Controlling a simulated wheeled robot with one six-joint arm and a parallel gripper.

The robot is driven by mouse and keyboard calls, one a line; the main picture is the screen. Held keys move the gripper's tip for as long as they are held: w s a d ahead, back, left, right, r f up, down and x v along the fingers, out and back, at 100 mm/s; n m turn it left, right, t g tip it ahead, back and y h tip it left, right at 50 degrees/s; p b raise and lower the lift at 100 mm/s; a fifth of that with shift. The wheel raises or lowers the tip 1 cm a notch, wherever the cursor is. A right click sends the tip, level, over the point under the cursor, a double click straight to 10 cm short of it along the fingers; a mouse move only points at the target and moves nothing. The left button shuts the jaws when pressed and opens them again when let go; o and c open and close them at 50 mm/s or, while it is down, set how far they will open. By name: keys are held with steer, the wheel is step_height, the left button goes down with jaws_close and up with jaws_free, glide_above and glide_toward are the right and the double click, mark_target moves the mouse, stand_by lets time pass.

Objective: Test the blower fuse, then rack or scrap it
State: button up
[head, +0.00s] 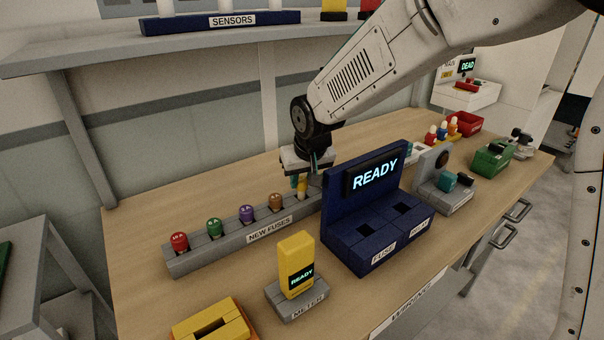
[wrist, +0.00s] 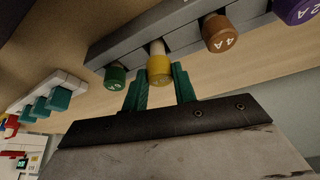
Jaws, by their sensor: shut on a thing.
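My gripper (head: 302,172) is shut on a yellow-capped fuse (head: 301,187) at the right part of the grey NEW FUSES rack (head: 190,262). In the wrist view its two teal fingers (wrist: 160,88) stand on either side of the yellow cap (wrist: 159,72). Part of the fuse's pale body shows between the cap and the rack; whether its lower end is in its slot I cannot tell. The navy tester (head: 340,220), with sockets labelled FUSE and one partly readable, reads READY. Both sockets look empty. The yellow meter (head: 297,255) on its grey METER base also reads READY.
Red, green, purple and brown fuses (head: 275,202) stand in the rack left of my gripper. A yellow slotted block (head: 210,322) is at the front left. A red bin (head: 466,123) and a green box (head: 492,160) are at the back right. A SENSORS shelf (head: 150,58) overhangs the bench.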

steer(key=shift+f, duration=0.7)
steer(key=o, duration=1.1)
steer(key=shift+o, duration=0.2)
steer(key=a+v, duration=0.1)
steer(key=v, duration=0.6)
steer(key=shift+s+d+r, duration=0.2)
steer(key=shift+d+r, duration=0.1)
steer(key=shift+d, duration=0.25)
steer(key=shift+r, duration=0.1)
